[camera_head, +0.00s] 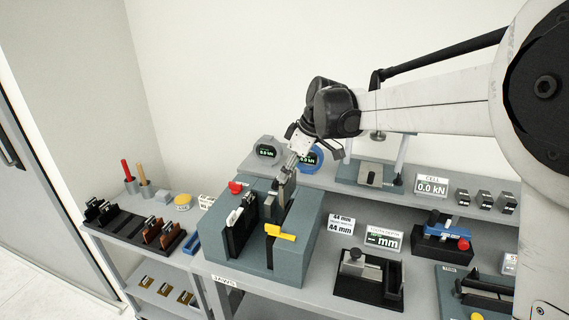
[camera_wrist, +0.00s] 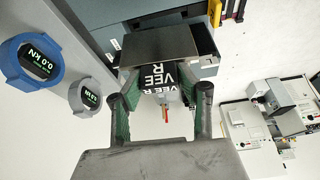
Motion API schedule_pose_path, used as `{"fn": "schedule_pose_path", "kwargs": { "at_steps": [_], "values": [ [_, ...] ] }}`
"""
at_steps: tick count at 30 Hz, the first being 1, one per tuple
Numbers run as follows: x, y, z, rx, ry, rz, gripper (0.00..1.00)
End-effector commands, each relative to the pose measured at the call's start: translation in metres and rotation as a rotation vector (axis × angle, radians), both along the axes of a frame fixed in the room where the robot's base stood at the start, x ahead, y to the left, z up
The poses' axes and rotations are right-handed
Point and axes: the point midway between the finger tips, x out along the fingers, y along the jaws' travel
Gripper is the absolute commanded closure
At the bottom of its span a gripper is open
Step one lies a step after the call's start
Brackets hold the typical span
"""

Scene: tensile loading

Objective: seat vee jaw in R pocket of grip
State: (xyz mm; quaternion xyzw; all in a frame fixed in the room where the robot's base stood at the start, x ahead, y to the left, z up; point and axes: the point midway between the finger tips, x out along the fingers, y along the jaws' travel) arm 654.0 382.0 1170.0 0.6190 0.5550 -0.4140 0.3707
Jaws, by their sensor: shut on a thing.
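The grip is a blue-grey block (camera_head: 300,262) on the bench in the head view, with dark slots in its top and a yellow lever (camera_head: 279,232) at the front. My gripper (camera_head: 289,172) is above the back of the grip, pointing down. In the wrist view my gripper (camera_wrist: 160,98) has its green-padded fingers shut on the vee jaw (camera_wrist: 178,42), a dark plate whose white label reads VEE R. The jaw is at the grip's upper side in the head view (camera_head: 286,190). Its lower end and its contact with the R pocket cannot be made out.
A white-and-black piece (camera_head: 235,217) stands at the grip's left side. A red knob (camera_head: 235,187) is behind it. Round gauges (camera_head: 266,151) stand on the raised shelf behind. A rack of jaws (camera_head: 160,236) is at left, a black fixture (camera_head: 368,284) at right.

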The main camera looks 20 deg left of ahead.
Motion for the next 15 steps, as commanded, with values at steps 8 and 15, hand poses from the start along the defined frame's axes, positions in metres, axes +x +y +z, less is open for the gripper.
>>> {"fn": "schedule_pose_path", "kwargs": {
  "at_steps": [8, 15],
  "values": [
    [-0.0052, 0.0175, -0.0028, 0.000, 0.000, 0.067, 1.00],
    [-0.0052, 0.0171, -0.0027, 0.000, 0.000, 0.066, 1.00]
  ]
}}
